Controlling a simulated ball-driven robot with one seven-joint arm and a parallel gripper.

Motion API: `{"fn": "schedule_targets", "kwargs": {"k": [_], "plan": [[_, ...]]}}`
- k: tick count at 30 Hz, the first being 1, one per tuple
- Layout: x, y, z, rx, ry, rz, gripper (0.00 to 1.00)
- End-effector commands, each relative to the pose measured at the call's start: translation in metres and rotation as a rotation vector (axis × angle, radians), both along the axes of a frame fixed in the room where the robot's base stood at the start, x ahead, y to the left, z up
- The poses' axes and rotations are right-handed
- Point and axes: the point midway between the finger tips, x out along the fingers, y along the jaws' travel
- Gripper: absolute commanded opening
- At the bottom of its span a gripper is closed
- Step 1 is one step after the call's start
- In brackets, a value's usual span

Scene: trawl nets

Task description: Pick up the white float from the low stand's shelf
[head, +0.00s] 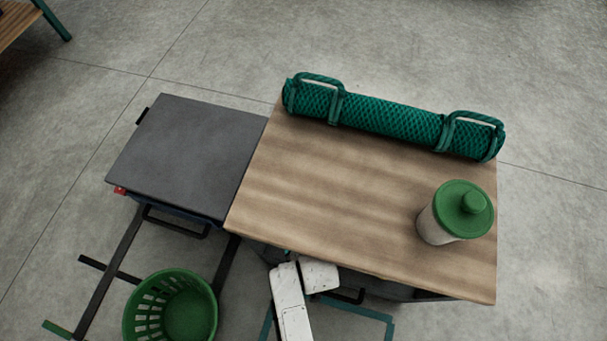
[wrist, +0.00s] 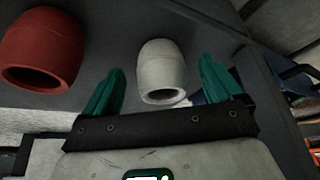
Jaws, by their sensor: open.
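The white float (wrist: 161,68) stands on the dark grey shelf (wrist: 110,20) in the wrist view, its hollow end toward me. My gripper (wrist: 161,82) is open, with one green finger to the left of the float and one to the right. The float shows between and slightly beyond the fingertips; I cannot tell whether either finger touches it. In the head view, my white arm reaches under the wooden top, and the gripper, the shelf and the float are hidden there.
A red float (wrist: 40,50) sits close left of my left finger. Above, the wooden top (head: 330,190) bears a rolled green net (head: 390,118) and a green-lidded jar (head: 455,213). A grey-topped unit (head: 190,150) and a green basket (head: 172,308) stand to the left.

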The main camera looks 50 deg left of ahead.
Motion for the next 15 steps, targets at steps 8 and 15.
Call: {"fn": "schedule_targets", "kwargs": {"k": [8,15], "plan": [[0.009,0.021,-0.012,-0.001,0.000,0.001,0.92],[0.009,0.021,-0.011,0.000,0.000,0.000,0.92]]}}
